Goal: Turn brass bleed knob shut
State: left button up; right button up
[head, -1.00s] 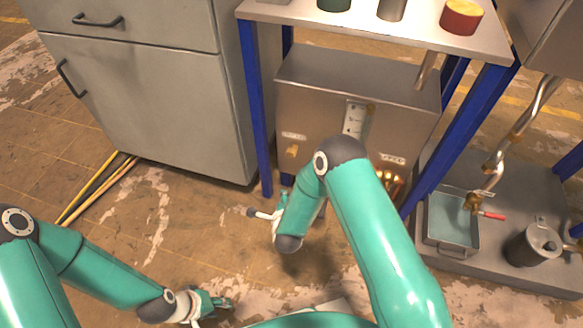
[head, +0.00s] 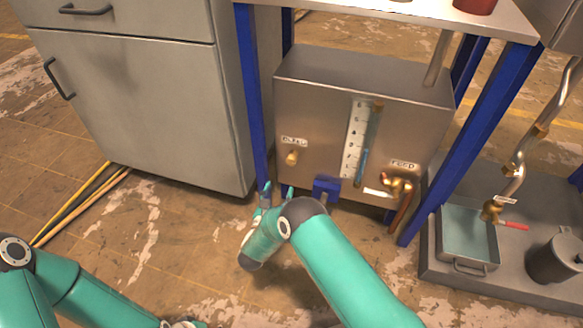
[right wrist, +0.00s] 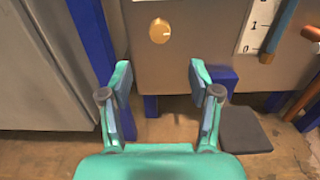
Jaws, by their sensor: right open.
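The brass bleed knob (head: 291,157) sticks out of the left part of the steel box's front, under a small label. It also shows in the right wrist view (right wrist: 159,31), round and uncovered. My right gripper (head: 277,192) is open and empty, low in front of the box. In the right wrist view its fingertips (right wrist: 160,75) stand apart on either side of the knob's line, below the knob and not touching it. Only a sliver of my left gripper (head: 185,324) shows at the bottom edge; its fingers are cut off.
The steel box (head: 330,85) hangs between blue table legs (head: 252,100), with a gauge scale (head: 355,140) and copper feed pipe (head: 398,195) to the right. A grey cabinet (head: 130,110) stands left. A tray (head: 468,240) with a red-handled valve (head: 505,222) is right.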

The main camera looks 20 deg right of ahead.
aim_at(291, 162)
jog(key=b+x, duration=0.3)
jog(key=x, duration=0.7)
jog(key=shift+d+f+b, duration=0.15)
jog(key=shift+b, duration=0.25)
jog(key=shift+x, duration=0.8)
